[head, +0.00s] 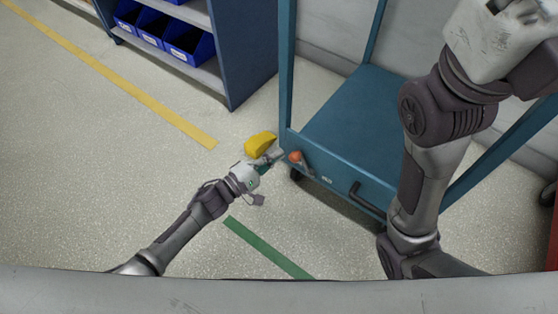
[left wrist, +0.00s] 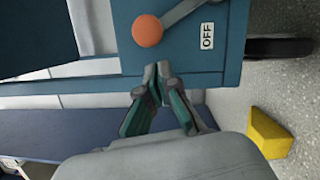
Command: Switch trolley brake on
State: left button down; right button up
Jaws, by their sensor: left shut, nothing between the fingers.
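The teal trolley (head: 345,120) stands right of centre in the head view. Its brake lever, with an orange knob (head: 295,156), is at the near left corner. In the left wrist view the orange knob (left wrist: 147,30) is at the top, and a grey lever arm (left wrist: 185,12) runs from it up and right. An OFF label (left wrist: 207,35) is beside the knob. My left gripper (head: 276,156) is just left of the knob. In the left wrist view its fingertips (left wrist: 157,76) are together and empty, just below the knob, with no clear contact. My right gripper is out of view.
A yellow block (head: 260,144) is on the floor by my left gripper. A blue shelf unit (head: 245,55) with blue bins (head: 190,45) stands behind left. A black handle (head: 366,199) is on the trolley's near side. The floor at left is open.

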pick_arm(q)
jog(key=shift+s+d+r, duration=0.15)
jog(key=shift+s+d, duration=0.25)
jog(key=shift+d, duration=0.15)
